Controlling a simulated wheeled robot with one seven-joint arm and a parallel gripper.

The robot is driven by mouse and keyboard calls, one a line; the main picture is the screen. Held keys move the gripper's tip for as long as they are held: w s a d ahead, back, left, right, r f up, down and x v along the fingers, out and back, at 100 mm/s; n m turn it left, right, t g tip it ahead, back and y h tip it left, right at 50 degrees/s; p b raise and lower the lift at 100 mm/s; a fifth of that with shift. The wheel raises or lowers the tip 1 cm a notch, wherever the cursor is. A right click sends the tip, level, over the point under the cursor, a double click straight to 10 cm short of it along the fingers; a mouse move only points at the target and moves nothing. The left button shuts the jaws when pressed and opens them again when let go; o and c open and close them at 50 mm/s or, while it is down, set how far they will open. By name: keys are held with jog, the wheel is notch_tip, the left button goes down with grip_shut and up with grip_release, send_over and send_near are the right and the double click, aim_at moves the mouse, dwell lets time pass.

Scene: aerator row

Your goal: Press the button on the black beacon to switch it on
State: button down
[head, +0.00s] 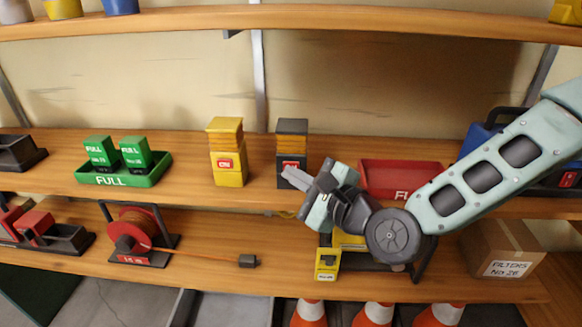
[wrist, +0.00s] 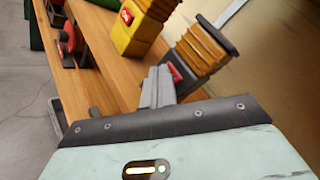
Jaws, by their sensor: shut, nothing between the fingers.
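The black beacon (head: 292,148) stands upright on the middle shelf, with an amber ribbed band between its black cap and black base. A red button plate (head: 290,165) is on its front; it also shows in the wrist view (wrist: 176,72). My gripper (head: 288,175) is shut and empty, its fingertips right at the beacon's front, just below the button plate in the head view. In the wrist view the fingertips (wrist: 159,70) appear beside the red button of the black beacon (wrist: 190,58). I cannot tell whether they touch it. The amber band looks unlit.
A yellow beacon (head: 227,160) stands just left of the black one. A green FULL tray (head: 124,180) holds green boxes farther left. A red tray (head: 400,175) and a blue case (head: 480,137) stand right, partly behind my arm. A cable reel (head: 133,230) is on the lower shelf.

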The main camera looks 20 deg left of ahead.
dwell(0.5)
jog(key=shift+s+d, duration=0.15)
jog(key=shift+s, duration=0.3)
jog(key=s, duration=0.3)
jog(key=s+d, duration=0.1)
jog(key=s, duration=0.1)
jog(key=shift+s+d, duration=0.15)
jog(key=shift+s, duration=0.25)
dwell(0.3)
